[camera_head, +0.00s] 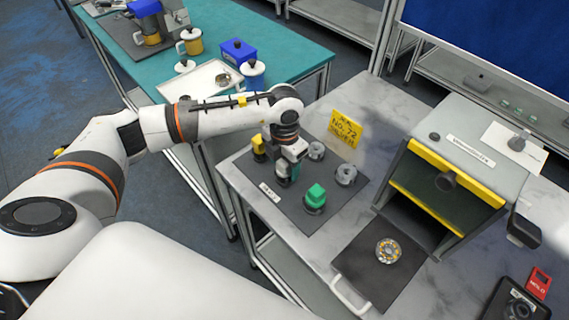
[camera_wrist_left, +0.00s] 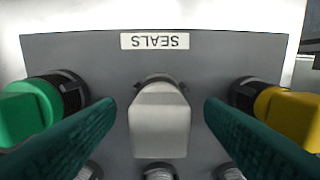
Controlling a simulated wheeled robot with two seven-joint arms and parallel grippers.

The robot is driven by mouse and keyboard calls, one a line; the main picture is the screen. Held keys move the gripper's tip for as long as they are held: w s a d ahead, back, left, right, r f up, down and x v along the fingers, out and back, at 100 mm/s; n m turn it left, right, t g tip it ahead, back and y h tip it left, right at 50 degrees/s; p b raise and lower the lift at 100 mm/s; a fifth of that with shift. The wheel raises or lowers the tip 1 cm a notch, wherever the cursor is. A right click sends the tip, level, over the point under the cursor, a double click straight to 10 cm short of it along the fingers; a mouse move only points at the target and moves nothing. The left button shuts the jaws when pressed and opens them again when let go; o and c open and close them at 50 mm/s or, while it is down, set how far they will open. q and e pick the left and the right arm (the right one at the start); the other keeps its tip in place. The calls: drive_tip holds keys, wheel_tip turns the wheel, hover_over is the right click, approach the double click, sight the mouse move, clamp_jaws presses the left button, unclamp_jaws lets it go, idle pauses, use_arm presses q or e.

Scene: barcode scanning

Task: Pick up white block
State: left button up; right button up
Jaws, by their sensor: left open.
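The white block (camera_wrist_left: 160,122) shows in the middle of the left wrist view, on a dark round holder on the grey mat labelled SEALS (camera_wrist_left: 220,48). My left gripper (camera_wrist_left: 160,118) is open, with one green finger on each side of the block and a gap on both sides. In the head view my left gripper (camera_head: 288,165) reaches down over the mat, and the block there is mostly hidden by it. My right gripper does not show in either view.
A green block (camera_head: 315,193) and a yellow block (camera_head: 258,145) stand on holders either side. Grey rings (camera_head: 346,174) sit behind. A yellow sign (camera_head: 345,128) stands at the back. A machine (camera_head: 455,160) with an open tray (camera_head: 375,275) is to the right.

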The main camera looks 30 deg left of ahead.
use_arm(q)
drive_tip(key=shift+c, duration=0.2)
drive_tip(key=c, duration=1.1)
